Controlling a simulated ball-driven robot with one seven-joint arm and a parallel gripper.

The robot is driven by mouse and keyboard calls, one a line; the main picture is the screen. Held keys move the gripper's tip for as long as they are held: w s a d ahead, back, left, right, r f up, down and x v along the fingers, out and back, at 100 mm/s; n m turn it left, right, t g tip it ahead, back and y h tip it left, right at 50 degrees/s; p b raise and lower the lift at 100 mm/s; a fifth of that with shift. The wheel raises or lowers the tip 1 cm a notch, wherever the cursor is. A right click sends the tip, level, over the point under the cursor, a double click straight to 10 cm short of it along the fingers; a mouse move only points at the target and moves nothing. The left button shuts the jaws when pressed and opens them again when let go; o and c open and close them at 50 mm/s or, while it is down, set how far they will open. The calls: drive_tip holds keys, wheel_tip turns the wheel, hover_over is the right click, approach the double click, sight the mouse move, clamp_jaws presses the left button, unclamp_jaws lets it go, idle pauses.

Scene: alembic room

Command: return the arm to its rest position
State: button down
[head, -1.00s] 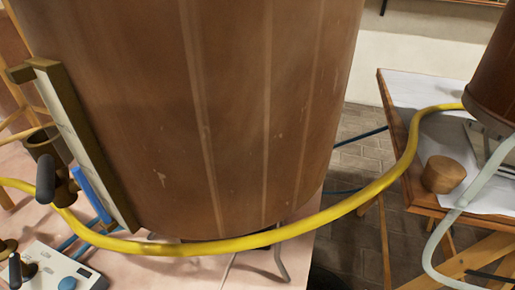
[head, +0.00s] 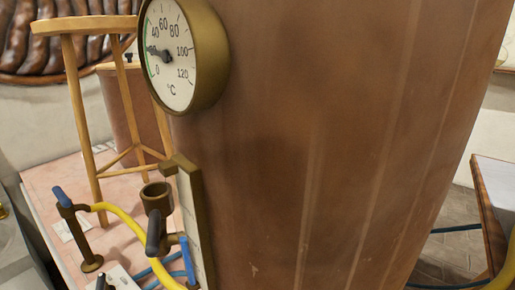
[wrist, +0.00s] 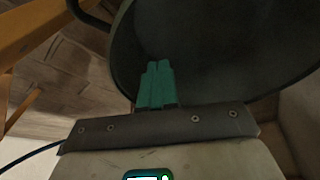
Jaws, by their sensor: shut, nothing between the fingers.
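My gripper (wrist: 156,82) shows in the wrist view as two teal fingers side by side and touching, with nothing between them. A large dark rounded surface (wrist: 215,50) fills the view behind and beyond the fingertips. I cannot tell what it is, or whether the fingers touch it. The head view does not show my arm or gripper.
A big copper-brown vessel (head: 330,150) with a dial thermometer (head: 183,55) fills the head view. Left are a wooden stool (head: 75,100), a blue-handled valve (head: 78,225) and a yellow hose (head: 125,222). A table (head: 492,200) stands at right. The wrist view shows wooden beams (wrist: 40,25).

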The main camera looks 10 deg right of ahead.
drive_tip(key=s+a+r+m+g, duration=0.1)
drive_tip(key=s+a+r, duration=0.1)
drive_tip(key=a+r, duration=0.5)
drive_tip(key=s+a+r+m+g+h, duration=0.1)
drive_tip(key=s+a+r, duration=0.15)
drive_tip(key=r, duration=0.85)
drive_tip(key=s+a+r+m+g, duration=0.1)
drive_tip(key=s+a+r, duration=0.1)
drive_tip(key=a+r, duration=0.55)
wheel_tip(320, 180, up, 27)
drive_tip(key=d+p, duration=0.2)
drive_tip(key=p, duration=2.4)
